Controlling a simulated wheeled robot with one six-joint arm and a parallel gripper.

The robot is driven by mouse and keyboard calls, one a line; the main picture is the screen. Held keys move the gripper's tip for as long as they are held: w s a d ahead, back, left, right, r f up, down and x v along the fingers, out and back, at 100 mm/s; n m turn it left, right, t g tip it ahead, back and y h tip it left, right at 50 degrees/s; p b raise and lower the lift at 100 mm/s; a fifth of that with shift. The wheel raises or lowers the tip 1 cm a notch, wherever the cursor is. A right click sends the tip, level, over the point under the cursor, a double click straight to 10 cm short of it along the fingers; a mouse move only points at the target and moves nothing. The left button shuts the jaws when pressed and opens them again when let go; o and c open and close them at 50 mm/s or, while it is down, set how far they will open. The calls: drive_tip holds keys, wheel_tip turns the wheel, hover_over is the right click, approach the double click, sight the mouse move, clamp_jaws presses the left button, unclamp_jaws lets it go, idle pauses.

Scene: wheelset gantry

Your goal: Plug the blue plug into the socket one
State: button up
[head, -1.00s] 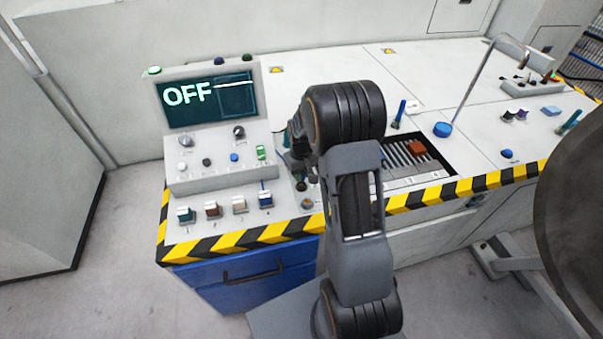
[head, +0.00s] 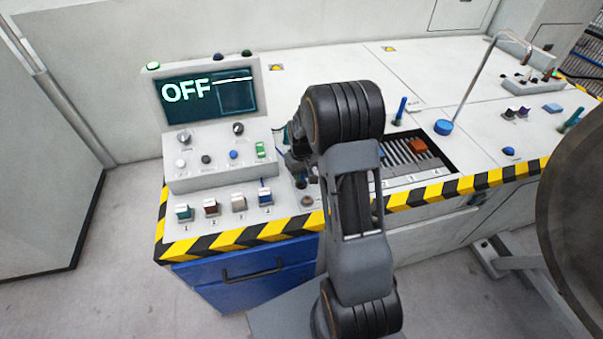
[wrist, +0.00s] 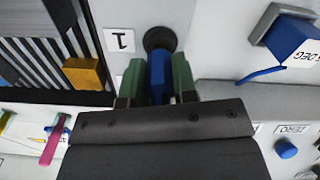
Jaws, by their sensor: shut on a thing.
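My gripper (wrist: 159,64) has green fingers, and in the wrist view they are shut on the blue plug (wrist: 157,86). The plug's far end meets the lower edge of a dark round socket (wrist: 160,37) in this view. The label "1" (wrist: 119,40) is beside that socket. I cannot tell whether the plug is inside the socket or just in front of it. In the head view my gripper (head: 301,180) is low over the panel, right of the control box, and my arm mostly hides it; the plug cannot be made out there.
A control box with a screen reading OFF (head: 208,92) stands left of my gripper. Several small switches (head: 239,202) line the front edge. Right of my arm is a slotted recess (head: 397,157) with an orange block (head: 417,146).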

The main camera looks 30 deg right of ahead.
drive_tip(key=shift+f+b, duration=0.3)
drive_tip(key=shift+f, duration=0.2)
drive_tip(key=o, duration=1)
wheel_tip(320, 180, up, 14)
drive_tip(key=shift+f, duration=0.1)
drive_tip(key=s+a+r+t+p, duration=0.1)
drive_tip(key=s+a+r, duration=0.2)
drive_tip(key=s, duration=0.6)
drive_tip(key=s+a+r+t+p, duration=0.1)
drive_tip(key=s+a+r+t, duration=0.1)
drive_tip(key=s+a+r, duration=0.2)
drive_tip(key=s+a, duration=0.3)
drive_tip(key=s, duration=0.2)
drive_tip(key=shift+s+a+r+m+t+p, duration=0.15)
drive_tip(key=shift+s+m+t+p, duration=0.15)
drive_tip(key=shift+p, duration=0.05)
